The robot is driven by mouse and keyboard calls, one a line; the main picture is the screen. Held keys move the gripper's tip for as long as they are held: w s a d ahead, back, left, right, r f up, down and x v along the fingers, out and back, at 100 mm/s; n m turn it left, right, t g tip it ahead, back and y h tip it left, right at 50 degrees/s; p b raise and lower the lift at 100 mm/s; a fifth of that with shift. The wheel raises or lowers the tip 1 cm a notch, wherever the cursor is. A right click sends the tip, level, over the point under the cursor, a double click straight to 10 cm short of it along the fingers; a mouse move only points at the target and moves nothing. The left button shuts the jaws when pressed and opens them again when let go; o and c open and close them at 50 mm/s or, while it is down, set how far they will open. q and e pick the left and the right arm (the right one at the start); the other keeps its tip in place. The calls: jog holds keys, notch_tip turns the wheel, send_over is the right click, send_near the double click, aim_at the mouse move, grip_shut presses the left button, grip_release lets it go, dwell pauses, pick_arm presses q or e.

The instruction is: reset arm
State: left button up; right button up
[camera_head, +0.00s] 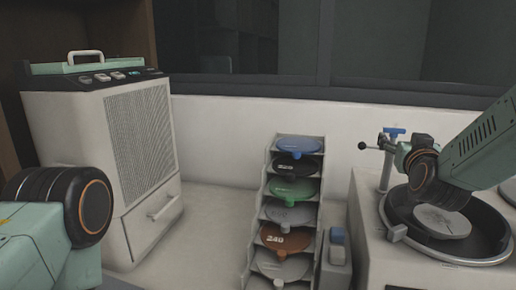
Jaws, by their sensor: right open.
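My right arm comes in from the right edge. Its wrist and right gripper (418,160) are over the back left part of a round black basin (487,244). The gripper is open, small and partly covered by its own wrist, and I see nothing held in it. My left arm shows at the lower left as a pale green link with a dark round joint. The left gripper is out of the picture.
A pale disc (445,222) lies in the basin. A tap with a blue handle (394,132) stands behind it. A stepped rack (321,185) of coloured discs stands at the centre. A white cabinet (115,160) is at left. Bare counter (205,225) lies between cabinet and rack.

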aim_at(396, 129)
jog(key=x, duration=1)
jog(key=shift+w+d, duration=0.15)
jog(key=shift+s+r+n+y, duration=0.15)
jog(key=shift+s+n+y, duration=0.1)
jog(key=shift+n+y, duration=0.75)
jog(key=shift+w+n+t+y+p, duration=0.2)
jog(key=shift+n+t+y+p, duration=0.15)
jog(key=shift+y, duration=0.65)
jog(key=shift+s+n+y+p, duration=0.2)
jog(key=shift+n+y+p, duration=0.35)
jog(key=shift+y+p, duration=0.3)
jog(key=shift+w+n+y+p, duration=0.15)
jog(key=shift+n+y+p, duration=0.65)
jog(key=shift+y, duration=0.35)
jog(key=shift+n+y+p, duration=0.3)
jog(key=shift+y+p, duration=0.15)
jog(key=shift+y, duration=0.15)
